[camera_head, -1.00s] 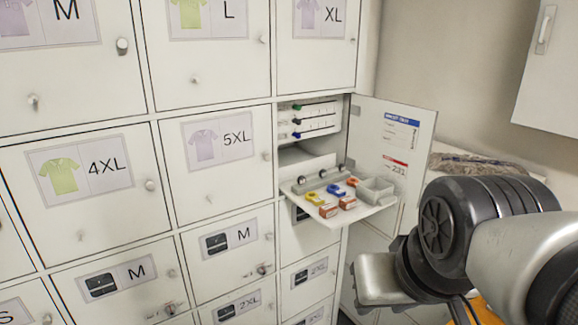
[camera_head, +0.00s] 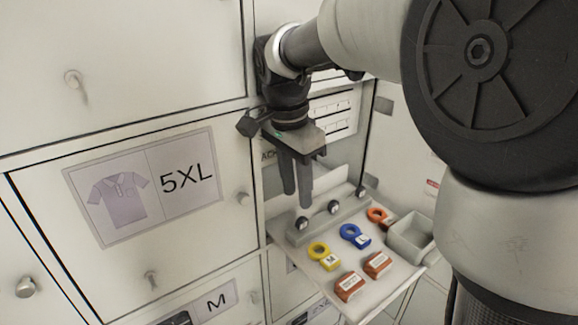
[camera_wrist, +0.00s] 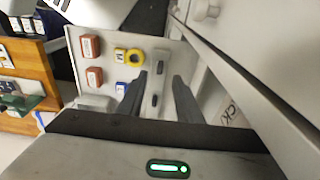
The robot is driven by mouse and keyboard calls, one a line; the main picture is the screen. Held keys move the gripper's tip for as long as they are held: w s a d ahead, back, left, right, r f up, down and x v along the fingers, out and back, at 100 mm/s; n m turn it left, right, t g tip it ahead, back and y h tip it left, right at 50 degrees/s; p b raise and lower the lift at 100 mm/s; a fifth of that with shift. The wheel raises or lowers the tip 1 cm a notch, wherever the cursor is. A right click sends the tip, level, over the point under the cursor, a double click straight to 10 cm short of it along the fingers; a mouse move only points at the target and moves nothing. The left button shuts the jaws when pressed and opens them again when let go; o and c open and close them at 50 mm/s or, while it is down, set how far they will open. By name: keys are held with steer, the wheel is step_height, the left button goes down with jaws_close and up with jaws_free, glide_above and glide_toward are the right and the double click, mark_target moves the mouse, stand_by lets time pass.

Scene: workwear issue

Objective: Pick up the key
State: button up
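A fold-down tray (camera_head: 397,279) holds three ring-shaped, key-like tags: a yellow one (camera_head: 318,251) marked M, a blue one (camera_head: 350,233) and an orange one (camera_head: 377,215). I cannot tell which is the task's key. The yellow tag (camera_wrist: 133,56) and the blue tag (camera_wrist: 121,87) also show in the wrist view; the orange one is not seen there. My gripper (camera_head: 298,196) points down above the tray's back left, near the knobbed strip (camera_head: 345,211).
Two orange-brown labelled blocks (camera_head: 349,287) (camera_head: 377,264) lie at the tray's front. A small grey bin (camera_head: 408,240) sits at its right end. The closed 5XL locker door (camera_head: 222,228) is left of my gripper, and an open door (camera_head: 400,160) stands right of the compartment.

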mark_target(302, 218)
steer(key=shift+w, duration=0.3)
steer(key=f, duration=0.5)
steer(key=d+f, duration=0.1)
steer(key=f, duration=0.1)
steer(key=shift+f, duration=0.2)
steer(key=shift+c, duration=0.4)
jaws_close()
